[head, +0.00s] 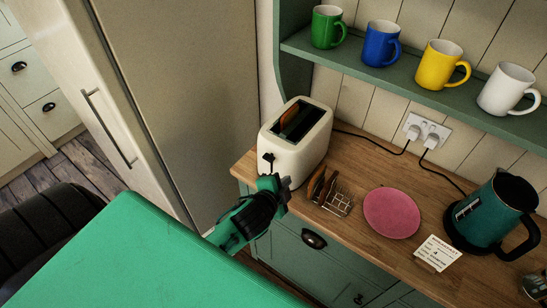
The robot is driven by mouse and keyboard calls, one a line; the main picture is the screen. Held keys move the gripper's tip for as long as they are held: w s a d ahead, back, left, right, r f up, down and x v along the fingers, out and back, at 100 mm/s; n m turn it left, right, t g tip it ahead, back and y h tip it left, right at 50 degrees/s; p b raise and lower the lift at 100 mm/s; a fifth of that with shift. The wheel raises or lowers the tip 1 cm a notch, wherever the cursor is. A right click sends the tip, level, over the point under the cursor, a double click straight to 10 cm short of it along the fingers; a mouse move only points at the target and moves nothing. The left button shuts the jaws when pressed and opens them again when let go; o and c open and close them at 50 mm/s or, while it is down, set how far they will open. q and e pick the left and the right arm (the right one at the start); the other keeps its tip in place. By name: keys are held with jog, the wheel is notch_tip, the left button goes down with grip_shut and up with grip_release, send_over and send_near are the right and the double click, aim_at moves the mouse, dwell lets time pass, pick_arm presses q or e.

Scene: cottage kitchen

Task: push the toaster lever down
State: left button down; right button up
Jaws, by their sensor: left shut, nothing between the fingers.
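The cream toaster (306,148) stands on the wooden counter near its left end, beside the fridge. A brown slice of bread shows in its top slot. Its dark lever (267,158) is on the narrow end facing me, and I cannot tell its exact height. My left gripper (284,184) is shut and empty, just below and slightly right of the lever in the picture. Whether it touches the toaster is unclear. My right gripper is not in view.
A toast rack (338,203) with brown slices sits right beside my left gripper. Farther right are a pink plate (391,213), a white card (437,254) and a teal kettle (488,216). Mugs stand on the green shelf (420,81) above. The tall fridge (185,90) bounds the left side.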

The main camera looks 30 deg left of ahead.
pick_arm(q)
jog(key=w+d+r+m+t+h, duration=0.3)
jog(key=d+r+m+h, duration=0.1)
jog(key=r+m, duration=0.5)
jog(key=w+d+r+m+t+h, duration=0.25)
jog(key=d+r+m+h, duration=0.2)
jog(key=r+m, duration=0.4)
jog(key=s+d+r+m+g+h, duration=0.25)
jog(key=d+m+g+h, duration=0.2)
jog(key=m, duration=0.65)
jog(key=s+d+r+m+g+h, duration=0.2)
jog(key=d+r+m+g+h, duration=0.3)
jog(key=m, duration=0.6)
jog(key=s+a+f+m+g+y, duration=0.3)
jog(key=a+f+m+g+y, duration=0.45)
jog(key=m, duration=0.85)
jog(key=w+a+f+m+y, duration=0.1)
jog(key=a+m+y, duration=0.2)
jog(key=a, duration=0.6)
jog(key=w+a+f+m+y, duration=0.1)
jog(key=w+a+m+y, duration=0.1)
jog(key=a+y, duration=0.5)
jog(key=shift+w+a+f+m+p, duration=0.15)
jog(key=shift+a+f+m+p, duration=0.25)
jog(key=shift+a, duration=0.45)
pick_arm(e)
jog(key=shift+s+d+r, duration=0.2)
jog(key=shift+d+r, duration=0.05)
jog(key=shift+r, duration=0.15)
